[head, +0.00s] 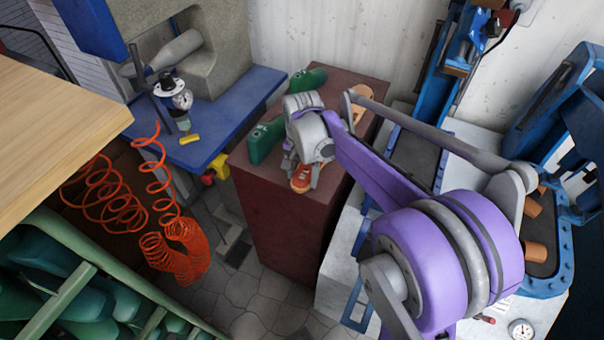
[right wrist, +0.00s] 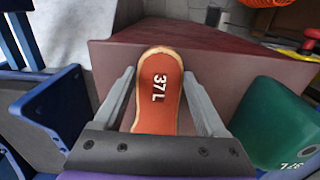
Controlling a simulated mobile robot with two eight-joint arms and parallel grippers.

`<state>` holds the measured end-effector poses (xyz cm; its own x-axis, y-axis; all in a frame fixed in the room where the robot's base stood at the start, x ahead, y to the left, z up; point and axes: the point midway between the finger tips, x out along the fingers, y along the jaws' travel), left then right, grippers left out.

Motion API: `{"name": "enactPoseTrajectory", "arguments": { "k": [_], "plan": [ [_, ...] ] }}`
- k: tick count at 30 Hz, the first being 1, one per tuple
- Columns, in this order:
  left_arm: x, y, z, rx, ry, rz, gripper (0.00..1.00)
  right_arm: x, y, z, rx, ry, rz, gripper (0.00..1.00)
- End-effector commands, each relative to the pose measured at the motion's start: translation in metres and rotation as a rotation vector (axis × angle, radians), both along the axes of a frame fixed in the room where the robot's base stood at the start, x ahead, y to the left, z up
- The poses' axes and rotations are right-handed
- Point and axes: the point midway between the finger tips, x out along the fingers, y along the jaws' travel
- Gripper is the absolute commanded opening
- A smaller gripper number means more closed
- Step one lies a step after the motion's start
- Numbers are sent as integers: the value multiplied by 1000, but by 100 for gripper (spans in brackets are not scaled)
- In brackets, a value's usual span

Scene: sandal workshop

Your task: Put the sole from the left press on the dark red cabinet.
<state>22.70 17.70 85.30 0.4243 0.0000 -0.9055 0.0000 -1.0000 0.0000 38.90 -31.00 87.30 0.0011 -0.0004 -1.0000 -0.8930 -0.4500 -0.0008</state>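The dark red cabinet (head: 285,205) stands in the middle of the head view, and its top fills the back of the right wrist view (right wrist: 225,55). The orange-red sole (right wrist: 158,95), marked 37 L, has a pale rim. In the head view the sole (head: 302,179) shows over the cabinet's top near its front. My right gripper (right wrist: 159,72) has one finger at each side of the sole, close against its edges. I cannot tell whether the sole touches the cabinet top. My left gripper is not in view.
Two green lasts (head: 266,141) (head: 308,80) and another orange sole (head: 360,102) are on the cabinet. A blue table (head: 235,105) with a gauge stands left of it. Blue presses (head: 418,158) stand at the right. Orange coiled hose (head: 175,250) hangs at the left.

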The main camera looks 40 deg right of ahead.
Motion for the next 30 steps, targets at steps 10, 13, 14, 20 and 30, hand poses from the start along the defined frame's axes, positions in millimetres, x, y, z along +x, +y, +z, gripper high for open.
{"name": "enactPoseTrajectory", "arguments": {
  "k": [10,13,14,20,30],
  "plan": [
    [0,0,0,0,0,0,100,0,0,0,0,0,0,100],
    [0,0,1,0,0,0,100,0,0,3,0,0,0,100],
    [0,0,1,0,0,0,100,0,0,6,0,0,0,100],
    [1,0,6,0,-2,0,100,0,0,39,0,0,-1,100],
    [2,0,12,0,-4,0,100,0,0,99,0,0,0,100]
  ]
}}
